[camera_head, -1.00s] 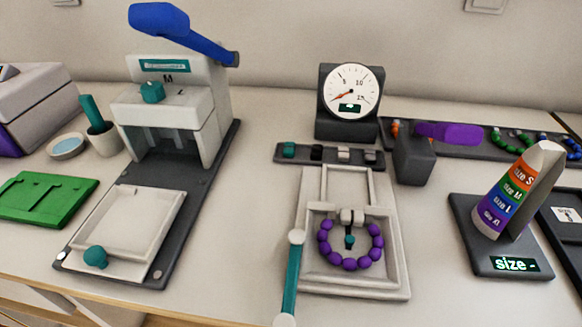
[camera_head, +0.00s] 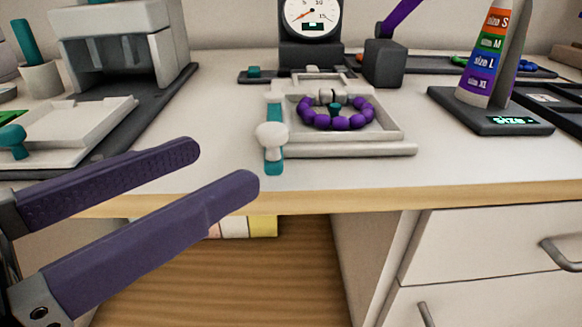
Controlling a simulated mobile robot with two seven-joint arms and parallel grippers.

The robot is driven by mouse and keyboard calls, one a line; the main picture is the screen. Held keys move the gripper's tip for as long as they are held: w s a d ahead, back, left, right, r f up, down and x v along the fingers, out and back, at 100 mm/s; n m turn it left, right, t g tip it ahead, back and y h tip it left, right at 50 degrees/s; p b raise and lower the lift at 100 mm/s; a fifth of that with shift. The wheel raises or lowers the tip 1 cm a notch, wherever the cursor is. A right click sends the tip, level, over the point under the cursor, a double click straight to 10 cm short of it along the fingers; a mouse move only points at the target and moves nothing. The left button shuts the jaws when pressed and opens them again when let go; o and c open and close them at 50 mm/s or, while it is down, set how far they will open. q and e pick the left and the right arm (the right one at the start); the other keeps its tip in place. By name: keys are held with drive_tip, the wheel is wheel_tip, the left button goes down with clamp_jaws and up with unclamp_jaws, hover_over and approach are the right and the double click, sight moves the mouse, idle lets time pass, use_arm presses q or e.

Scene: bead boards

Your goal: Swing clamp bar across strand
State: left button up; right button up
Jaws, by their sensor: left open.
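The clamp bar (camera_head: 275,105) is a teal bar with a white knob (camera_head: 272,135). It lies along the left side of a pale framed board (camera_head: 385,148), roughly front to back, and does not cross the beads. The strand of purple beads (camera_head: 340,123) lies in a curve inside the frame, with pale pieces and a teal peg at its middle. My left gripper (camera_head: 223,168) is open and empty. Its two purple fingers point right in front of the desk's front edge, left of and nearer than the bar. My right gripper is not in view.
A white press (camera_head: 115,45) on a dark base stands at the left. A dial gauge (camera_head: 312,15) is behind the board. A size cone stand (camera_head: 490,120) is at the right. The desk edge (camera_head: 450,192) and drawers lie in front.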

sight(284, 131)
use_arm(q)
drive_tip(key=shift+h, duration=0.5)
drive_tip(key=b+x, duration=0.2)
drive_tip(key=x, duration=0.7)
drive_tip(key=shift+w+d+r, duration=0.1)
drive_tip(key=shift+d+r, duration=0.05)
drive_tip(key=shift+d, duration=0.35)
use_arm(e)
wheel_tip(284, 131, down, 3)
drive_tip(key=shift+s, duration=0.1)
use_arm(q)
drive_tip(key=shift+c, duration=0.4)
clamp_jaws()
